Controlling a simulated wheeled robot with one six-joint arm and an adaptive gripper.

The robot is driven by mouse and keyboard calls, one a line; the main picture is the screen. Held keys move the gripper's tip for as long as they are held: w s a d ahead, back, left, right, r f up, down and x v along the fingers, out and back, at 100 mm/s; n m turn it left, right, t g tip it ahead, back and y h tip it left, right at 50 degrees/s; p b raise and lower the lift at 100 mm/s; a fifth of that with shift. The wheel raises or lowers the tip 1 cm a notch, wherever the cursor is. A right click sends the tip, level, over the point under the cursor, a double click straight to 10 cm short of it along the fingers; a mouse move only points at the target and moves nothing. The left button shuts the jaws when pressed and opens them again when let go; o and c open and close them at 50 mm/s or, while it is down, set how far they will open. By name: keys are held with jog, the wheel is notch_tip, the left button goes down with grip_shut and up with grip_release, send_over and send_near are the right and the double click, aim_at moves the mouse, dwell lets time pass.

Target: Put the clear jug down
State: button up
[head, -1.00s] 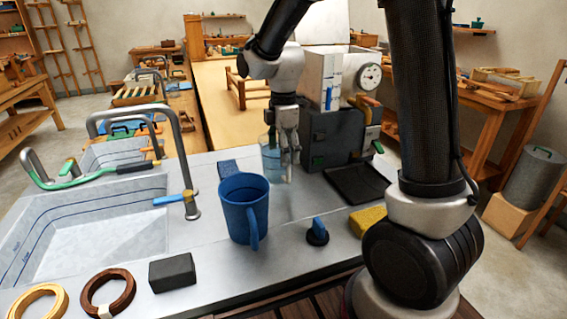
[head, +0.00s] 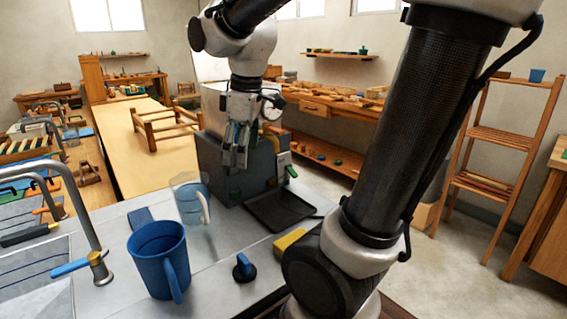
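The clear jug (head: 188,203) stands upright on the grey metal counter (head: 207,255), just behind and right of the blue mug (head: 160,262). It is see-through with a bluish tint, and its pale handle faces right. My gripper (head: 235,160) hangs fingers-down above and to the right of the jug, in front of the dark machine. It is apart from the jug and holds nothing that I can see. The fingertips look slightly parted, though they are small in the head view.
A dark boxy machine (head: 232,172) stands behind the gripper, with a black tray (head: 279,209) before it. A blue-topped knob (head: 244,267) and a yellow sponge (head: 289,240) lie near the front. The sink tap (head: 82,205) rises at left. Some counter right of the jug is clear.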

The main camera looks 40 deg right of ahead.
jog(key=s+d+m+t, duration=0.2)
jog(key=s+d+m, duration=0.2)
jog(key=s+m, duration=0.4)
jog(key=s, duration=0.3)
jog(key=shift+s+f+m, duration=0.15)
jog(key=shift+f+m, duration=0.15)
jog(key=shift+f, duration=0.05)
dwell(0.3)
